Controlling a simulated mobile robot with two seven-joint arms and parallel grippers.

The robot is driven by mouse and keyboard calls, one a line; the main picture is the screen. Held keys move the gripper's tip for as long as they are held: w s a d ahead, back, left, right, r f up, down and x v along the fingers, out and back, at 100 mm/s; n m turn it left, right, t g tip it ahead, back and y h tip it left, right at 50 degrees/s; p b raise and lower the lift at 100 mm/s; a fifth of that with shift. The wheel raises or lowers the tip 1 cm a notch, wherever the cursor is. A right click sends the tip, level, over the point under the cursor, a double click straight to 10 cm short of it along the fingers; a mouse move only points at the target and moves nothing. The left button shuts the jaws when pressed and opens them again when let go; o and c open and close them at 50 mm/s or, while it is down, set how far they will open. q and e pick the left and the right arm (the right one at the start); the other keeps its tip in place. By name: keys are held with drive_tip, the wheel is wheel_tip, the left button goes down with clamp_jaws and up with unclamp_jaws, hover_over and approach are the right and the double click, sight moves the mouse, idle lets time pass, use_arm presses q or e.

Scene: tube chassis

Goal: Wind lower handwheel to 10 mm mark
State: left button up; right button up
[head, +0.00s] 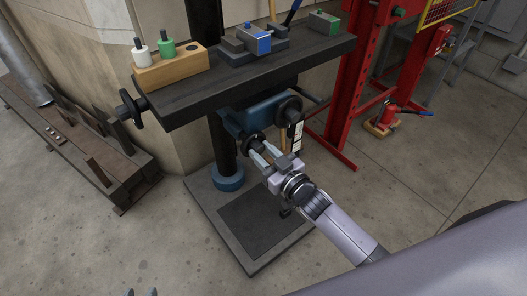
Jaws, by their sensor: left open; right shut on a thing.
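The lower handwheel (255,140) is a small dark wheel on the blue knee casting (236,122) under the machine table. My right gripper (262,155) reaches in from the lower right, with its light fingers closed at this wheel. The exact grip point is small and partly hidden by the fingers. A white scale strip (297,136) with dark marks hangs right of the wheel; its reading is too small to make out.
Another dark handwheel (290,109) sits just above, and one more (130,108) at the table's left end. The dark table (230,80) carries a wooden block (170,70) and a vise (255,47). A red frame (355,85) stands right. Floor at lower left is clear.

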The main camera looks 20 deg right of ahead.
drive_tip(key=n, duration=0.5)
drive_tip(key=shift+r+n, duration=0.15)
drive_tip(key=shift+n, duration=0.15)
drive_tip(key=n, duration=0.3)
drive_tip(key=shift+r, duration=0.1)
drive_tip(key=shift+n, duration=0.7)
drive_tip(key=shift+w+r, duration=0.1)
drive_tip(key=o, duration=1)
drive_tip(key=shift+o, duration=0.2)
drive_tip(key=shift+f, duration=0.2)
drive_tip(key=shift+s, duration=0.3)
drive_tip(key=v, duration=0.7)
drive_tip(key=shift+p, duration=0.35)
